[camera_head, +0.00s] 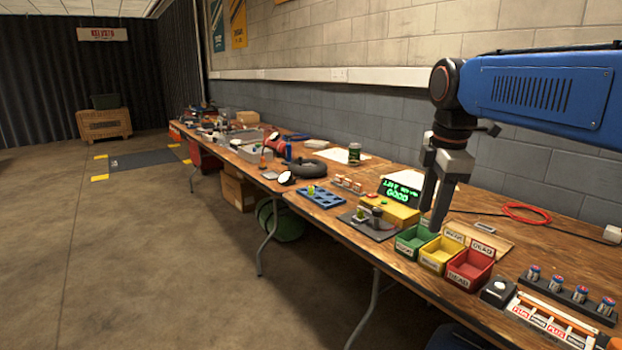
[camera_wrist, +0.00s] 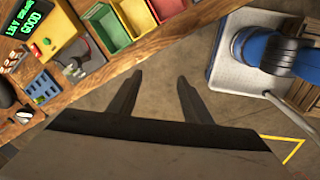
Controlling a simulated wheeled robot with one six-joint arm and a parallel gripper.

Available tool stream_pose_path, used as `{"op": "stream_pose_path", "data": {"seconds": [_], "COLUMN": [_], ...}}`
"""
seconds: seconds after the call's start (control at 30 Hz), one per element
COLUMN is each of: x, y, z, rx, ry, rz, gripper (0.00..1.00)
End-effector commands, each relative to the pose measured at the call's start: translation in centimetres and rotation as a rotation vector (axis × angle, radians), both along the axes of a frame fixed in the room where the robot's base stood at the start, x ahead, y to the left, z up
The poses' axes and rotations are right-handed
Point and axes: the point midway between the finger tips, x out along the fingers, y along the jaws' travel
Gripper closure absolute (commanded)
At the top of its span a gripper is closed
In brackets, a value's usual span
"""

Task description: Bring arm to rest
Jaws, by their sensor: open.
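My gripper (camera_head: 437,205) hangs from the blue arm in the head view, fingers pointing down, above the green, yellow and red bins. In the wrist view my gripper (camera_wrist: 158,95) shows two dark fingers spread apart with nothing between them. Beyond them are the table's front edge and the floor. The fingers look clear of the bins, though the exact height is hard to tell.
A green bin (camera_head: 405,249), a yellow bin (camera_head: 432,262) and a red bin (camera_head: 459,279) stand along the front edge of the table. A yellow tester (camera_head: 396,212) with a lit screen (camera_head: 400,190) is behind. Batteries in a black rack (camera_head: 569,292) stand right. Floor left is open.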

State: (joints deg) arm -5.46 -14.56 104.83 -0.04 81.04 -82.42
Motion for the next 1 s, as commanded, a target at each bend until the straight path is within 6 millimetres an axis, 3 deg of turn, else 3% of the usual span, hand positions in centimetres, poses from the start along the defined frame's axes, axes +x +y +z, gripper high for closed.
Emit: {"op": "stream_pose_path", "data": {"seconds": [0.03, 0.27, 0.6, 0.8, 1.0], "x": [-1.5, -7.4, -15.6, -19.0, -20.3], "y": [-0.4, -1.8, -3.4, -3.8, -4.0], "z": [-0.8, -5.2, -13.4, -17.8, -19.7], "rx": [0.013, 0.097, 0.268, 0.366, 0.415], "ry": [-0.014, -0.078, -0.161, -0.189, -0.2], "rz": [-0.08, -0.489, -1.079, -1.35, -1.467], "gripper": [0.55, 0.55, 0.55, 0.55, 0.55]}}
